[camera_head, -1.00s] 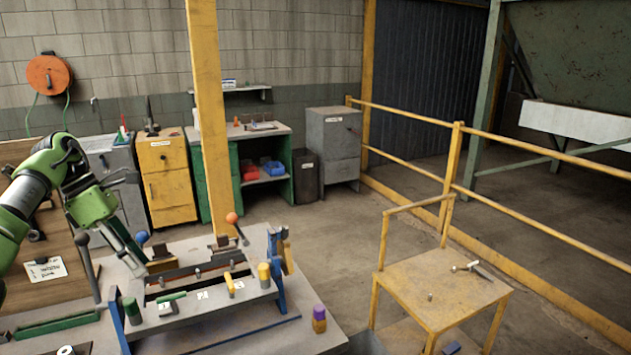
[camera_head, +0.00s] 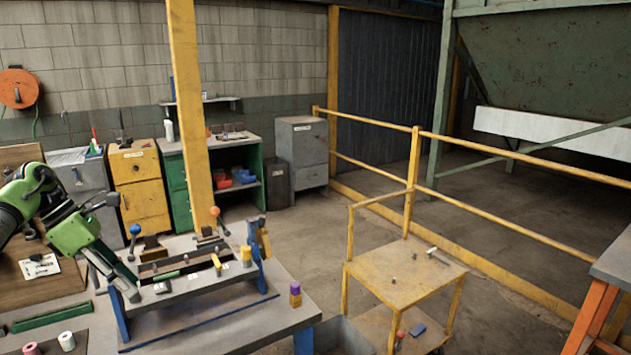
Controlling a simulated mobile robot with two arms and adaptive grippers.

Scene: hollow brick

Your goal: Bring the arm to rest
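My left arm comes in from the left edge, green and dark grey. Its gripper (camera_head: 128,288) points down and to the right in front of the left end of the workbench (camera_head: 225,330). The finger area is small and dark against the fixture, so I cannot tell whether it is open or shut. I see no object clearly held in it. My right arm and gripper are not in view.
A metal fixture (camera_head: 190,287) with coloured knobs stands on the bench. A purple-topped bottle (camera_head: 295,296) is near its right corner. A yellow cart (camera_head: 390,270) stands right of it. An orange-legged table (camera_head: 595,312) is at the right edge. Yellow railing (camera_head: 480,205) runs behind.

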